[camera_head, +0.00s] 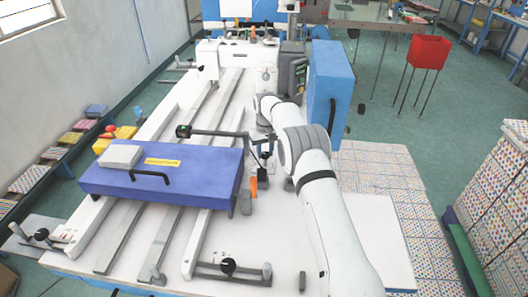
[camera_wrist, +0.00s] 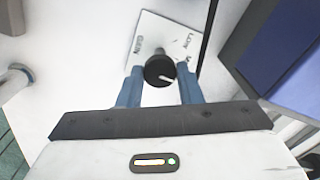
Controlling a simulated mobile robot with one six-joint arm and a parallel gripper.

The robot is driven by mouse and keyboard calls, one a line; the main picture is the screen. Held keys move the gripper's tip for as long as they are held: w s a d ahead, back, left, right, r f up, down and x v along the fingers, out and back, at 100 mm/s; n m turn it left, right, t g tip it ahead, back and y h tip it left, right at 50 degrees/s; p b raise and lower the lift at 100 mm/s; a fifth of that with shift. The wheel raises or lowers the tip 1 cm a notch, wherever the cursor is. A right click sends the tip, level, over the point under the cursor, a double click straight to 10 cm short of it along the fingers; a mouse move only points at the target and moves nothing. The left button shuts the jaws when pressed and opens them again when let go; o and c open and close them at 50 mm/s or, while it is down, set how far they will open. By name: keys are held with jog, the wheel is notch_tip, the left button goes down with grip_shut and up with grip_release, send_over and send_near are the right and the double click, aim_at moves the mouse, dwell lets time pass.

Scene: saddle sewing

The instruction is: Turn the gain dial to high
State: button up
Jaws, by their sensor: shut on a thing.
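The gain dial (camera_wrist: 160,70) is a round black knob with a white pointer line, in the upper middle of the wrist view. The pointer line runs toward the lower right of that picture. The dial sits on a pale label plate (camera_wrist: 150,35) with small lettering that reads GAIN and LOW; another word is partly hidden. My gripper (camera_wrist: 160,72) has its two blue fingers on either side of the dial and is shut on it. In the head view I cannot make out the dial or the fingertips near the end of my arm.
A purple-blue case (camera_head: 200,172) with a black handle lies across the rails, left of my arm; a grey box (camera_head: 120,156) rests on it. A black bar (camera_head: 215,133) reaches over its far edge. A tall blue box (camera_head: 329,85) stands right of my wrist.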

aim_at(265, 153)
jog(key=m+b, duration=0.1)
jog(key=m, duration=0.4)
jog(key=shift+b, duration=0.4)
jog(key=m, duration=0.6)
jog(key=shift+b, duration=0.3)
jog(key=o, duration=1)
jog(key=shift+r+b, duration=0.5)
jog(key=shift+r, duration=3.45)
